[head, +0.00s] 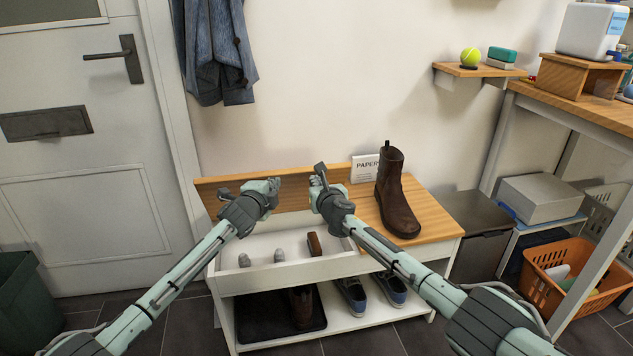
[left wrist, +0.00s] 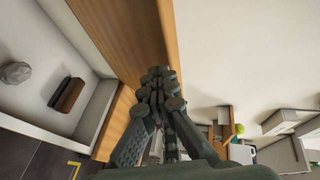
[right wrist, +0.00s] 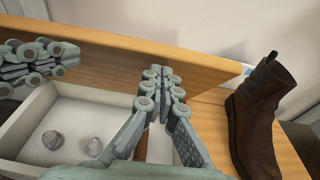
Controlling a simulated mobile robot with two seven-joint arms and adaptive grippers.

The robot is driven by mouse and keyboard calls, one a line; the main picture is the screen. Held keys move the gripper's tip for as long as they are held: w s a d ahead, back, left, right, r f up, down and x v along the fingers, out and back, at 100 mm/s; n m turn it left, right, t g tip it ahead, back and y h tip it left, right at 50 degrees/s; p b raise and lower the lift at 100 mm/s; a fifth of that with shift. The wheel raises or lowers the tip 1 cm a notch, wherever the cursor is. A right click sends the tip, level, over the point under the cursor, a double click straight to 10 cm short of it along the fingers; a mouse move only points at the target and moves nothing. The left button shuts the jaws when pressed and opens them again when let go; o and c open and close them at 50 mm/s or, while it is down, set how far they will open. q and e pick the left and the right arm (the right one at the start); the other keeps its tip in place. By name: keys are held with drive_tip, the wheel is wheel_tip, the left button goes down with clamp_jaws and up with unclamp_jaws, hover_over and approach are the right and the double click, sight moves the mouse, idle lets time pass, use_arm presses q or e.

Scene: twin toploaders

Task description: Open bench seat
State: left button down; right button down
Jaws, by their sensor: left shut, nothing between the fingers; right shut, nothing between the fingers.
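The bench seat's left lid (head: 294,194) stands raised, upright near the wall. The open white compartment (head: 235,282) below it shows two small grey lumps and a brown brush (head: 314,243). My left gripper (head: 274,184) is shut and empty, at the front face of the raised lid. In the left wrist view the lid (left wrist: 122,38) passes behind its fingers. My right gripper (head: 318,172) is shut and empty near the lid's right end. In the right wrist view the lid (right wrist: 110,52) lies just beyond its fingertips; I cannot tell whether either gripper touches it.
A brown boot (head: 396,195) and a white sign (head: 364,169) stand on the bench's fixed right seat (head: 432,213). Shoes and a dark mat fill the lower shelf (head: 335,320). A desk and orange basket (head: 568,283) are at right; a green bin (head: 25,300) is at left.

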drive_tip(key=shift+w+r, duration=0.2)
drive_tip(key=shift+w+a+r, duration=0.2)
drive_tip(key=shift+w+r, duration=0.2)
drive_tip(key=shift+w, duration=0.2)
use_arm(q)
drive_tip(key=c, duration=1.4)
unclamp_jaws()
drive_tip(key=shift+c, duration=0.2)
